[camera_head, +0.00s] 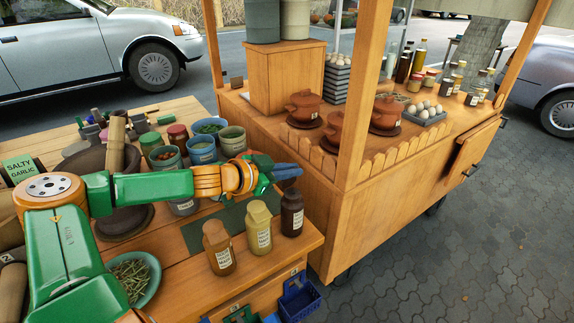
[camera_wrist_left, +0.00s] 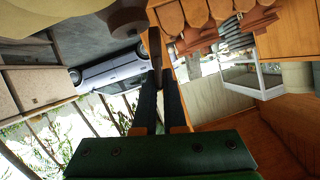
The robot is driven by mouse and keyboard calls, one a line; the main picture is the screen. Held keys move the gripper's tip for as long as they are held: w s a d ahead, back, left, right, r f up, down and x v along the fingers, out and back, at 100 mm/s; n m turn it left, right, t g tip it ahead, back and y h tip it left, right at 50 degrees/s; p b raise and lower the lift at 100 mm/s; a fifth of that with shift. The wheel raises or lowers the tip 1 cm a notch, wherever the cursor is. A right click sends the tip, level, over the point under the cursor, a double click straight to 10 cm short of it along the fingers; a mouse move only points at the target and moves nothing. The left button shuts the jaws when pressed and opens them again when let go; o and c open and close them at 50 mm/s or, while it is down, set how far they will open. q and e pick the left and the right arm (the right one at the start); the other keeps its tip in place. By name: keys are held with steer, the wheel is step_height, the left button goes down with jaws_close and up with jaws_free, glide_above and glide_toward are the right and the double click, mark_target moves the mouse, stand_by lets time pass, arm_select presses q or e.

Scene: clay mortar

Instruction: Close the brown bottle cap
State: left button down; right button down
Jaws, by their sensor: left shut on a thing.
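A dark brown bottle (camera_head: 292,216) with a white label stands upright at the right end of the near wooden table. My left gripper (camera_head: 287,171) is right above its neck, with the blue fingers level and pointing right. The fingers hide most of the cap in the head view. I cannot tell whether it touches the bottle mouth. My right gripper is not in view.
A yellow bottle (camera_head: 258,229) and a lighter brown bottle (camera_head: 218,249) stand left of the dark one. Blue and green pots (camera_head: 202,150) and a mortar (camera_head: 122,218) crowd the table. The wooden cart (camera_head: 330,230) stands close on the right.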

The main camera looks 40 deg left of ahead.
arm_select(q)
steer(key=shift+d+r+m+y, duration=0.1)
steer(key=shift+d+m+y, duration=0.2)
steer(key=shift+d+m, duration=0.1)
steer(key=shift+s+d+f+m+t+y+p, duration=0.25)
steer(key=shift+d+f+m+t+y+p, duration=0.2)
steer(key=shift+m+p, duration=0.2)
steer(key=shift+d+m, duration=0.25)
steer(key=shift+m, duration=0.1)
steer(key=shift+s+d+f+m+t+y+b, duration=0.25)
steer(key=shift+d+f+m+y+b, duration=0.15)
steer(key=shift+f+m+y, duration=0.25)
steer(key=shift+s+d+f+m+t+y+b, duration=0.1)
steer(key=shift+d+f+m+t+y+b, duration=0.35)
steer(key=shift+m+b, duration=0.75)
steer(key=shift+s+d+f+m+t+y+b, duration=0.15)
steer(key=shift+f+m+t+b, duration=0.55)
steer(key=shift+m+b, duration=0.5)
steer(key=shift+d+f+m+t+y+b, duration=0.25)
steer(key=shift+f+m+t+b, duration=0.2)
steer(key=shift+f+m+b, duration=0.5)
steer(key=shift+r+m, duration=0.2)
steer(key=shift+m, duration=0.3)
